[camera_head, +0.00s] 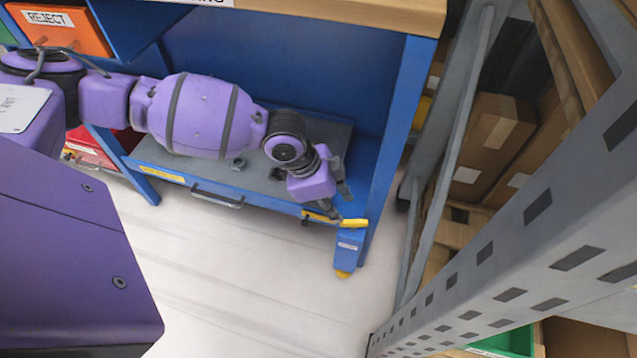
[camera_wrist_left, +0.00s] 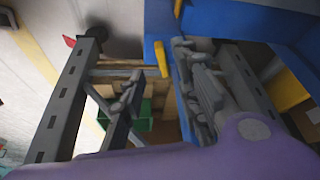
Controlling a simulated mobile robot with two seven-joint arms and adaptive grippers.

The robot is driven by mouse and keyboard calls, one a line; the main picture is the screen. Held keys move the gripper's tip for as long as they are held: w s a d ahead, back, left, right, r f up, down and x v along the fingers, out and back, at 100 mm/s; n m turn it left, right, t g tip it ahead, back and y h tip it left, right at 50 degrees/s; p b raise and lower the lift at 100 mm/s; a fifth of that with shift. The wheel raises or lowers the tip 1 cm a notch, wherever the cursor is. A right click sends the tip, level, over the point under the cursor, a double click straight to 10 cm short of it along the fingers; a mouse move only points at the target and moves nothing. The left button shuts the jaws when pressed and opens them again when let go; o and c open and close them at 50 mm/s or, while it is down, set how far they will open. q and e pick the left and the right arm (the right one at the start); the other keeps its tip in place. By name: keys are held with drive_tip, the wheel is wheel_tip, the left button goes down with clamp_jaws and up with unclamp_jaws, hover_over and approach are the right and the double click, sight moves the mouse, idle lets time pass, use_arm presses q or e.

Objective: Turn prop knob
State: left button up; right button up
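The likely prop knob is a yellow bar-shaped handle (camera_head: 352,223) on top of a small blue labelled block (camera_head: 348,245) at the foot of the blue workbench's right front leg. My left gripper (camera_head: 340,205) reaches down over the bench's lower shelf, with its fingers just above and left of the yellow handle. My right gripper is not in view.
The grey lower shelf (camera_head: 175,158) with a drawer handle lies under my left arm. The blue leg (camera_head: 391,130) rises close to the gripper's right. A grey rack (camera_head: 560,215) with cardboard boxes (camera_head: 490,135) stands further right. Pale floor (camera_head: 240,270) in front is clear.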

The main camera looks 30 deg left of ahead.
sight(349, 221)
use_arm(q)
drive_tip(key=b+x, duration=0.3)
drive_tip(key=x, duration=0.3)
drive_tip(key=shift+w+d+f, duration=0.15)
drive_tip(key=shift+w+d, duration=0.05)
drive_tip(key=shift+w, duration=0.05)
drive_tip(key=shift+w+d+f, duration=0.1)
drive_tip(key=shift+f, duration=0.25)
drive_tip(key=shift+d+f, duration=0.1)
drive_tip(key=c, duration=0.7)
clamp_jaws()
